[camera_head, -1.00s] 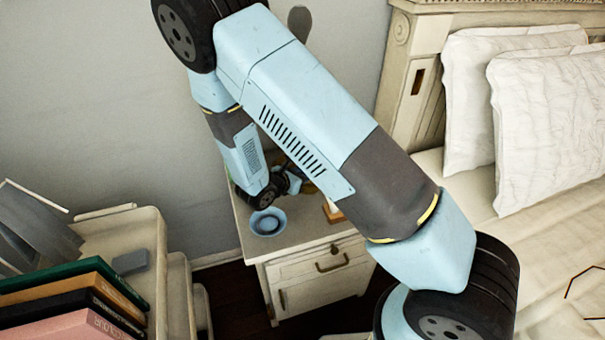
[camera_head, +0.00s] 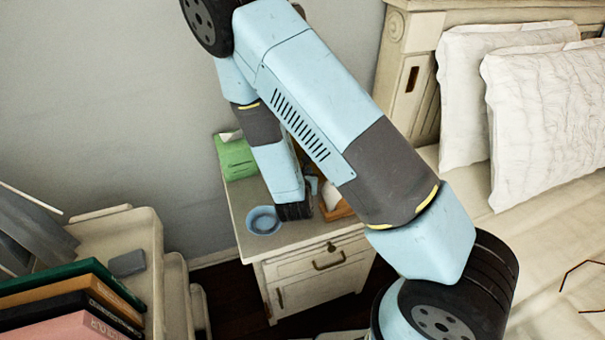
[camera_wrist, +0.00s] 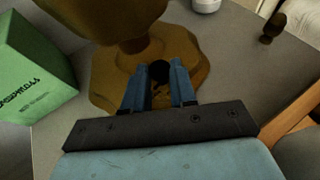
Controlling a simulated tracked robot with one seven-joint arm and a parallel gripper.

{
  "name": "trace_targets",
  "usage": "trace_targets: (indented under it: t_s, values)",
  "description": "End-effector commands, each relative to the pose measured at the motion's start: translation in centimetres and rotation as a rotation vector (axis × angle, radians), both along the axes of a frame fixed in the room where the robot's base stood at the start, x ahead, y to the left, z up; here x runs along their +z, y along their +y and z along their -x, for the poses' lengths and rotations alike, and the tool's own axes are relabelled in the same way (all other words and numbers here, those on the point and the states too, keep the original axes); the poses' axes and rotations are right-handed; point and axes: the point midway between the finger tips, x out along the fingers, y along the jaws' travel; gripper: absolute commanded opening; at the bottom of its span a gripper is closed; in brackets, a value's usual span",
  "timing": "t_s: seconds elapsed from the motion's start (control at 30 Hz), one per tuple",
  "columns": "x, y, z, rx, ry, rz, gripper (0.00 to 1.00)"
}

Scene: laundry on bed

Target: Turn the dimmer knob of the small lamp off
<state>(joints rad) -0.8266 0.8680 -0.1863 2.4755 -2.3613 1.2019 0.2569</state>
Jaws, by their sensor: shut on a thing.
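The small lamp shows in the wrist view as a brown-gold scalloped base (camera_wrist: 112,85) with a rounded body above it. A dark round knob (camera_wrist: 159,70) sits at the front of the base. My gripper (camera_wrist: 159,78) has its two blue fingers closed in on the knob, one on each side. In the head view my arm hides the lamp and the gripper's fingertips, and the wrist reaches down over the nightstand (camera_head: 241,207).
A green tissue box (camera_head: 235,158) stands at the nightstand's back left; the wrist view shows it at left (camera_wrist: 35,75). A blue bowl (camera_head: 263,221) is at the front left. A wooden-framed item (camera_head: 333,204) is close right of my wrist. The bed (camera_head: 530,240) lies to the right.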

Motion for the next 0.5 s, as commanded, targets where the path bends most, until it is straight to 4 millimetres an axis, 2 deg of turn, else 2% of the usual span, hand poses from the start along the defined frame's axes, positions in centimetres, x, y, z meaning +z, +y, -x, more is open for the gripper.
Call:
trace_targets:
  t_s: [0.47, 0.5]
  values:
    - [0.09, -0.02, -0.12, 0.012, -0.004, 0.0, 0.0]
    - [0.09, -0.02, -0.12, 0.011, -0.004, 0.001, 0.29]
